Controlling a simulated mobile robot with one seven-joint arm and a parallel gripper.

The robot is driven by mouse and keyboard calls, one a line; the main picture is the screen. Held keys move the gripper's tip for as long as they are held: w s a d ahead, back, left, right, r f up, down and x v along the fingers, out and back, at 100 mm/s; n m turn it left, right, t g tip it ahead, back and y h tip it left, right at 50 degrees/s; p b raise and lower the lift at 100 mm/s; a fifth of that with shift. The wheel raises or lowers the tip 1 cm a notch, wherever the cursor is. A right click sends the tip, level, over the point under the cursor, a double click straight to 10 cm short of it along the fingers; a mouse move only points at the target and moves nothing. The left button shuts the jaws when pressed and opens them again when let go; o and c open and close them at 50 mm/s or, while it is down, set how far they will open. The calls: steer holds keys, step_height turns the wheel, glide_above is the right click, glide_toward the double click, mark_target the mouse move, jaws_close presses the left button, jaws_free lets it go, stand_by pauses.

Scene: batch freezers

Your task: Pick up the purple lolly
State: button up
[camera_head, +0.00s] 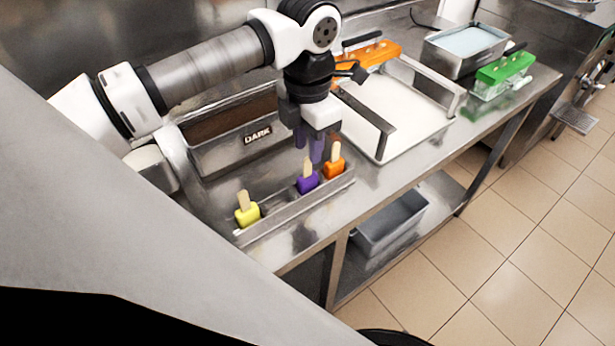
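The purple lolly (308,181) stands in a low metal holder (290,211) on the steel counter, its pale wooden stick pointing up. It is between a yellow lolly (246,213) on the left and an orange lolly (334,165) on the right. My gripper (309,150) hangs pointing down just above the purple lolly, near its stick. Its two purplish fingers look apart, with a gap between them. Whether the stick is between the fingers or in front of them I cannot tell. Nothing is seen held.
A metal bin labelled DARK (232,145) stands behind the holder. A white tray with raised metal handles (405,125) is to the right. Farther back are orange (368,55) and green (505,68) moulds and a metal pan (466,45). An empty bin (392,222) sits on the lower shelf.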

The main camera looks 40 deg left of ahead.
steer(key=f, duration=0.1)
steer(key=f+b, duration=0.1)
steer(key=f, duration=0.2)
steer(key=shift+s+d+f+b, duration=0.15)
steer(key=shift+s+f+b, duration=0.1)
steer(key=shift+b, duration=0.1)
jaws_close()
steer(key=shift+r, duration=0.15)
